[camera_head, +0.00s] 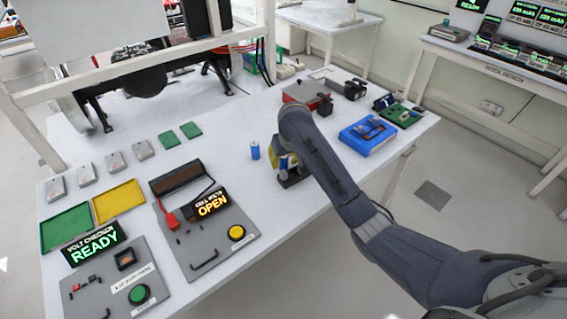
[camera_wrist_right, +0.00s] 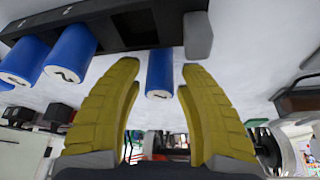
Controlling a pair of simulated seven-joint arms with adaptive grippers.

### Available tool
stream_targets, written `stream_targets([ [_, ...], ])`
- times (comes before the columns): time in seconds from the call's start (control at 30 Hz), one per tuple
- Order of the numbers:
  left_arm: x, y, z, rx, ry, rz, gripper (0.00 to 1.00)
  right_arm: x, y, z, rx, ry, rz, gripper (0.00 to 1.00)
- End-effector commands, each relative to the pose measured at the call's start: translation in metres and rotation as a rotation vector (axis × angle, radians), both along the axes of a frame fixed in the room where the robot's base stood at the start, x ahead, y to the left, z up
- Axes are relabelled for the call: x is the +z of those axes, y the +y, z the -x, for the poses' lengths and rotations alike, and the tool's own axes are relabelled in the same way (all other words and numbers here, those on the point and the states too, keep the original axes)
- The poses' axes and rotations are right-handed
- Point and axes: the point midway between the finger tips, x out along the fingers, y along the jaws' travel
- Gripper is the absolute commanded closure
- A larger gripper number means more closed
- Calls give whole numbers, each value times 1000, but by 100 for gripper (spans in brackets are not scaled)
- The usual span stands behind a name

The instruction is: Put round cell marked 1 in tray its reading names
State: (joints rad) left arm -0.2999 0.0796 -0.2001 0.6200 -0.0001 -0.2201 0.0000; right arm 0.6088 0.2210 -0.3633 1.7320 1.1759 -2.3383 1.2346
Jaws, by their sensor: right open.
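A blue round cell (camera_head: 255,150) stands on the table left of my right gripper (camera_head: 286,168). In the right wrist view, a blue cell (camera_wrist_right: 160,72) shows between the open yellow fingers, seemingly ahead of the tips. Two more blue cells (camera_wrist_right: 70,53) (camera_wrist_right: 25,60) are at the left, outside the fingers. The green tray (camera_head: 66,228) and yellow tray (camera_head: 118,202) lie at the left. The volt checker (camera_head: 112,285) displays READY. My left gripper is not in view.
A grey panel (camera_head: 208,245) with a red clip and an OPEN display sits beside the checker. Several grey blocks (camera_head: 86,173) and two green pieces (camera_head: 190,130) lie farther back. A blue case (camera_head: 368,137) is right of my right arm. A dark holder (camera_wrist_right: 130,25) shows in the wrist view.

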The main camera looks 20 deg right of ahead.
Motion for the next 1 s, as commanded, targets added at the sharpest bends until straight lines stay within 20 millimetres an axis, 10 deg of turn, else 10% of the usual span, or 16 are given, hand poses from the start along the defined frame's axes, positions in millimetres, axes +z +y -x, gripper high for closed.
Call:
stream_targets([
  [0.47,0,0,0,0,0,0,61,-8,0,-3,0,-1,1,60],
  [0.8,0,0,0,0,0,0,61,-8,0,-3,0,-1,1,100],
  [1.0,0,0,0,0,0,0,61,-8,0,-3,0,-1,1,100],
])
